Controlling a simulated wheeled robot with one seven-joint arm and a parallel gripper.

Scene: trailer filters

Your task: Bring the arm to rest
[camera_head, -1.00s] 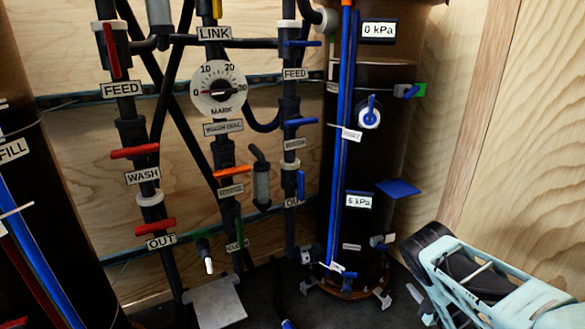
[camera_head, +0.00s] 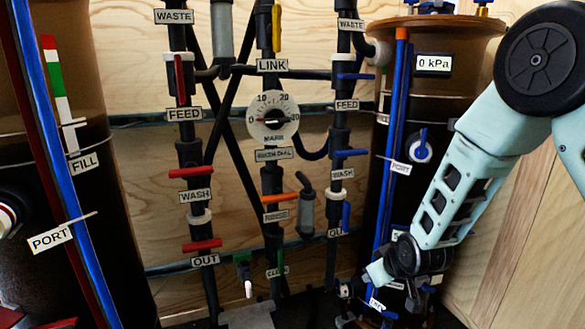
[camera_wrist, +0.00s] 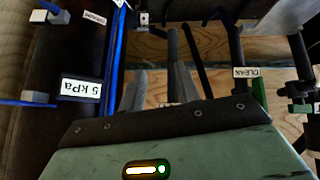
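My pale blue-green arm (camera_head: 450,190) comes in from the right and hangs down in front of the right-hand dark cylinder (camera_head: 440,60). Its wrist end is low, near the cylinder's lower front, and partly covers it. In the wrist view, two grey fingers of my gripper (camera_wrist: 159,85) stand apart with a gap between them. Nothing shows held between them. The wrist picture is upside down, with an inverted "5 kPa" label (camera_wrist: 80,89) at the left. Whether the fingers touch anything cannot be told.
A panel of dark pipes with red, blue and orange valve handles stands ahead, with a round dial (camera_head: 272,117). A left dark cylinder (camera_head: 100,190) carries a blue tube (camera_head: 62,170). A grey plate (camera_head: 248,316) lies low in the middle. A plywood wall (camera_head: 520,220) is close at the right.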

